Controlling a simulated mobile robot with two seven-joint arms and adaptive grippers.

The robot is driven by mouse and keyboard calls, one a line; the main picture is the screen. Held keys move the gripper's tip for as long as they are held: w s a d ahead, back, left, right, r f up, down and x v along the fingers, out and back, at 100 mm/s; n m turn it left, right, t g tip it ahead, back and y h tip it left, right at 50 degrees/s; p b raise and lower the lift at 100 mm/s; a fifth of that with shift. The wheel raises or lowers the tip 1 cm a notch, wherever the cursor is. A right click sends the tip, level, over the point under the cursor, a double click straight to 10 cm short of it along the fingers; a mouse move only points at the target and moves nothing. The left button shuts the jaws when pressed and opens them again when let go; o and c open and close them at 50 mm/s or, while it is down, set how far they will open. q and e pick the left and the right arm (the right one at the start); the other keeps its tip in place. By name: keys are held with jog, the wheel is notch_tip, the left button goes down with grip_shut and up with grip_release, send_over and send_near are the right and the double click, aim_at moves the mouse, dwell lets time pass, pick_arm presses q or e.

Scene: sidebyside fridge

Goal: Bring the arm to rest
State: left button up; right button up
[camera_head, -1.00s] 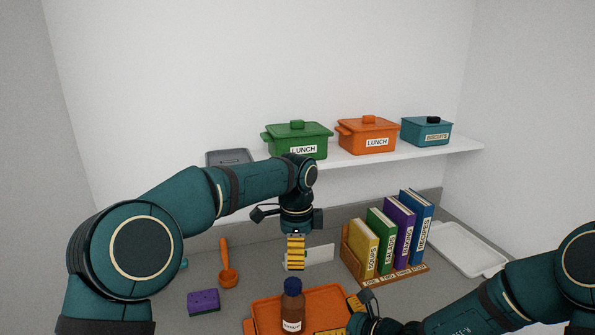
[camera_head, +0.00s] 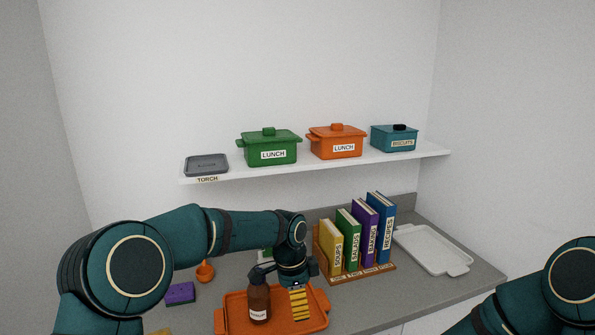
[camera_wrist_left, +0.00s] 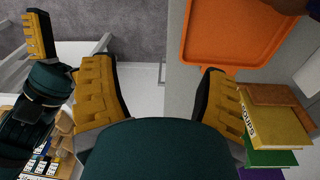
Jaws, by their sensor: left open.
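My left gripper (camera_head: 299,302) points down over the right part of the orange tray (camera_head: 232,326), beside a brown labelled bottle (camera_head: 259,303). In the left wrist view its yellow-padded fingers (camera_wrist_left: 160,95) are spread with nothing between them. The orange tray also shows at the top of that view (camera_wrist_left: 228,58). My right arm (camera_head: 540,300) comes in at the bottom right of the head view, with its gripper outside that view. A yellow-padded finger of my right gripper (camera_wrist_left: 40,36) shows at the left of the wrist view; its opening is unclear.
Books (camera_head: 352,238) stand in a wooden rack right of my left gripper. A white tray (camera_head: 432,250) lies farther right. A purple sponge (camera_head: 180,293) and an orange scoop (camera_head: 205,271) lie at left. A green pot (camera_head: 269,147), an orange pot (camera_head: 336,142) and a teal box (camera_head: 394,138) stand on the shelf.

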pick_arm(q)
jog(key=s+a+f+n+h+b, duration=0.1)
jog(key=s+f+n, duration=0.35)
jog(key=f, duration=0.45)
jog(key=s+a+f+n+h+b, duration=0.1)
jog(key=s+a+f+n+h, duration=0.15)
jog(key=s+f, duration=0.45)
jog(key=s+a+f+n+t, duration=0.1)
jog(key=s+a+f+n, duration=0.2)
jog(key=s+f+n, duration=0.2)
jog(key=s+a+f+n+t+y+b, duration=0.1)
jog(key=s+a+f+n, duration=0.2)
jog(key=s+f+n, duration=0.3)
jog(key=shift+s+a+f+b, duration=0.35)
jog(key=shift+s+f, duration=0.1)
jog(key=shift+s, duration=0.55)
pick_arm(e)
jog(key=s+d+f+n+g+h, duration=0.1)
jog(key=s+d+f+n+h, duration=0.1)
jog(key=s+f+n, duration=0.4)
jog(key=s+d+f+n+g+h, duration=0.1)
jog(key=s+f+n+h, duration=0.3)
jog(key=f+n, duration=0.7)
jog(key=s+d+n, duration=0.1)
jog(key=n, duration=0.2)
jog(key=shift+s+d+g, duration=0.15)
jog(key=shift+s+g, duration=0.2)
jog(key=shift+g, duration=0.05)
